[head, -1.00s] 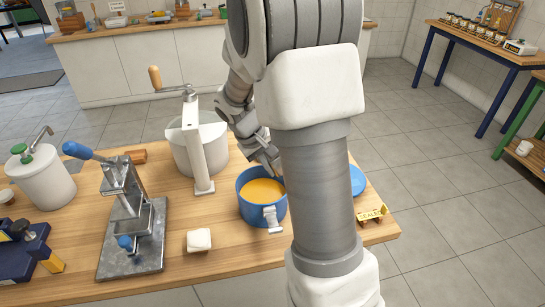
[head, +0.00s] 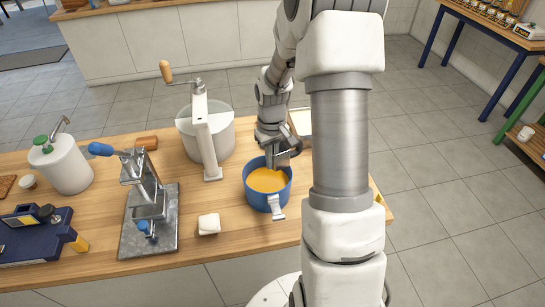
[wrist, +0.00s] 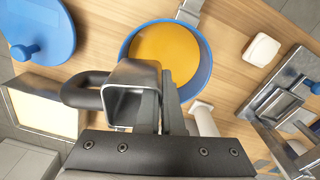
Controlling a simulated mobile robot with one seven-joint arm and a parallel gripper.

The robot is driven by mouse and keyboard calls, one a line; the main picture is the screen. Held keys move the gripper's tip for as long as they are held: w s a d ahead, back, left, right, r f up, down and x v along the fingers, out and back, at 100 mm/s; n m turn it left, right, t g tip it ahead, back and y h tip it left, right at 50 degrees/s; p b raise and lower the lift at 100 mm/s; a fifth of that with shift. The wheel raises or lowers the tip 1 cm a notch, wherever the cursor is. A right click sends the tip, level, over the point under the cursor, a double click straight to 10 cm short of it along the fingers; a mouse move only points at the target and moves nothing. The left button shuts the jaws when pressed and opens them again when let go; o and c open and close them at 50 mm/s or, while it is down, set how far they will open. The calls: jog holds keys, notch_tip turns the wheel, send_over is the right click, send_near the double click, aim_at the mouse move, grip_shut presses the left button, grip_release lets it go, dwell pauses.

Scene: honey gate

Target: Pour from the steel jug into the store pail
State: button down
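The store pail (head: 252,190) is blue, stands upright on the wooden table and holds orange honey. It has a pale gate on its front and also shows in the wrist view (wrist: 207,84). My gripper (head: 284,153) is just above and behind the pail's back right rim. In the wrist view, a grey boxy steel piece with a dark loop handle, which looks like the steel jug (wrist: 118,82), sits at my fingers (wrist: 165,105). They look shut on it, though the contact is partly hidden. The jug's contents are hidden, and I see no stream.
A white tank with a crank (head: 225,135) stands left of the pail. A metal press (head: 150,215) and a white block (head: 208,224) are nearer. A blue lid (wrist: 40,30) and a cream-filled tray (wrist: 45,108) lie near the table's edge.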

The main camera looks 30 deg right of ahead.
jog(key=shift+r+p, duration=1.05)
jog(key=shift+r, duration=0.5)
